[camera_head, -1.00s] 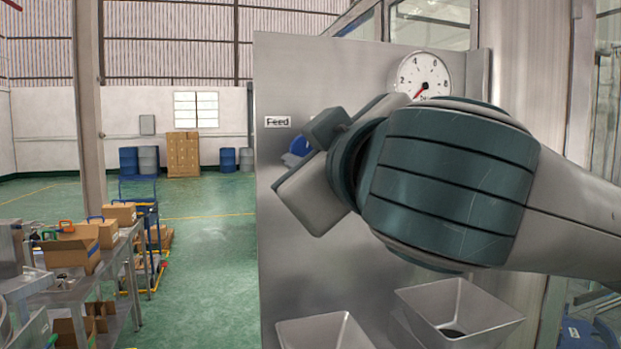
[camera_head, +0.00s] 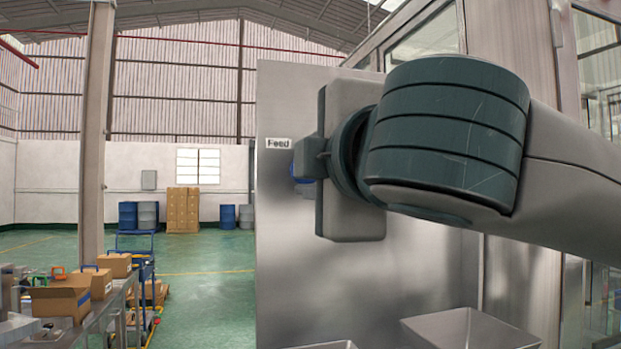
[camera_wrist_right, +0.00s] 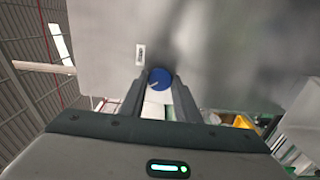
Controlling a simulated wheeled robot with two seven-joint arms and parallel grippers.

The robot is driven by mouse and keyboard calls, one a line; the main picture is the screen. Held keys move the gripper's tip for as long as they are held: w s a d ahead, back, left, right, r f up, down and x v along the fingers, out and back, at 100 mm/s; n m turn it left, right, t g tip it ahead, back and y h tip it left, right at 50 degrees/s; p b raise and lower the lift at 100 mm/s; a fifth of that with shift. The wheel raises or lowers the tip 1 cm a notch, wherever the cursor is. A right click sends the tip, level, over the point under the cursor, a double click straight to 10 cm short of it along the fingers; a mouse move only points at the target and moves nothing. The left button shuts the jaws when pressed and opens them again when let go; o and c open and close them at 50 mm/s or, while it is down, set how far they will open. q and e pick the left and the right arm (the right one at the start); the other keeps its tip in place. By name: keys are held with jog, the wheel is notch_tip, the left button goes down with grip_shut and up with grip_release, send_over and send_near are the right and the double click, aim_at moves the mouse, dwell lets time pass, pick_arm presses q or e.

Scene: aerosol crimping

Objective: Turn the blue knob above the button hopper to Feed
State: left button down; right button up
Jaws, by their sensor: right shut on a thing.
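The blue knob (camera_wrist_right: 159,78) is on the metal panel (camera_head: 400,285), with a pale pointer line on its face in the right wrist view. A blue edge of it (camera_head: 297,170) shows in the head view; my gripper hides the rest. The white Feed label (camera_head: 278,143) is just above the knob and to its left. My right gripper (camera_wrist_right: 157,84) is shut on the knob, one finger on each side of it. Two metal hoppers, one (camera_head: 470,330) at the right and one (camera_head: 330,345) at the left, show only their tops below. My left gripper is not in view.
At the left, a bench (camera_head: 95,330) carries cardboard boxes (camera_head: 62,300). Blue trolleys, drums (camera_head: 137,215) and stacked cartons (camera_head: 183,208) stand farther back. The green floor between the bench and the panel is open.

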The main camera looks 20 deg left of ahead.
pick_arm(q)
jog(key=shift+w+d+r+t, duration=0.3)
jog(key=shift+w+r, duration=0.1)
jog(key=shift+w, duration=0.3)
pick_arm(e)
jog(key=shift+n, duration=0.8)
jog(key=o, duration=1)
jog(key=shift+w, duration=0.1)
jog(key=shift+o, duration=0.2)
pick_arm(q)
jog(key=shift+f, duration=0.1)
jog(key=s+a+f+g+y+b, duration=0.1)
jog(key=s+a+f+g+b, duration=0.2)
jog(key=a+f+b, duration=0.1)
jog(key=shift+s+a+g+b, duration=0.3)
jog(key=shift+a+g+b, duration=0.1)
jog(key=shift+b, duration=0.35)
pick_arm(e)
jog(key=v, duration=1.7)
jog(key=shift+d, duration=0.2)
